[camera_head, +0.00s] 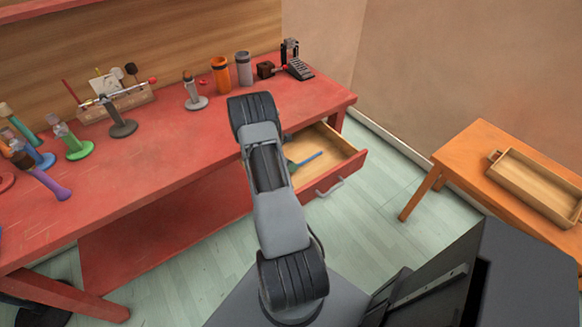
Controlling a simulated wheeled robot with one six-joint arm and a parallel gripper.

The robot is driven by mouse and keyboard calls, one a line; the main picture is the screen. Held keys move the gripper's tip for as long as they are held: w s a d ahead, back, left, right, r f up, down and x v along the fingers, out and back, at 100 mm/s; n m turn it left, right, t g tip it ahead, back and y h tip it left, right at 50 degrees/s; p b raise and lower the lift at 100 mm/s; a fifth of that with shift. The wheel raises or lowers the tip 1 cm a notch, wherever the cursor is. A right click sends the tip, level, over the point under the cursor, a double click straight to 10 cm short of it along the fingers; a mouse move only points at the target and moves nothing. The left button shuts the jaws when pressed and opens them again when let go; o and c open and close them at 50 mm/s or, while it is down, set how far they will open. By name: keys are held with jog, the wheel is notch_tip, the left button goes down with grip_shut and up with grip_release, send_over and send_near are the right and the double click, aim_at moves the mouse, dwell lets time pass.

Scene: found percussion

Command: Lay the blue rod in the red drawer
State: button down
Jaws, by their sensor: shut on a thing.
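The red drawer (325,183) is pulled open below the right part of the red bench, with its pale wooden inside showing. The blue rod (308,159) shows over the inside of the drawer, slanting up to the right from behind my arm. Its left part is hidden, with a green patch (291,165) beside it at the arm's edge. I cannot tell whether the rod touches the drawer floor. My gripper is hidden behind my own arm, so its hold on anything does not show.
The red bench (165,155) holds several items, including an orange cup (221,76), a grey cup (244,69) and coloured stands at left. An orange table (465,150) with a wooden tray (530,190) stands at right. Floor between is clear.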

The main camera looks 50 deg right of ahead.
jog(key=shift+s+a+f, duration=0.15)
jog(key=shift+s+f, duration=0.05)
jog(key=shift+f, duration=0.25)
jog(key=shift+s+a+f, duration=0.15)
jog(key=shift+f, duration=0.25)
jog(key=c, duration=1.3)
grip_release()
jog(key=shift+o, duration=0.9)
jog(key=shift+w+a+r, duration=0.2)
jog(key=shift+w+r, duration=0.15)
jog(key=shift+r, duration=0.1)
jog(key=d+r+v, duration=0.1)
jog(key=v, duration=1.2)
jog(key=shift+w+a+r, duration=0.15)
jog(key=shift+w+a, duration=0.05)
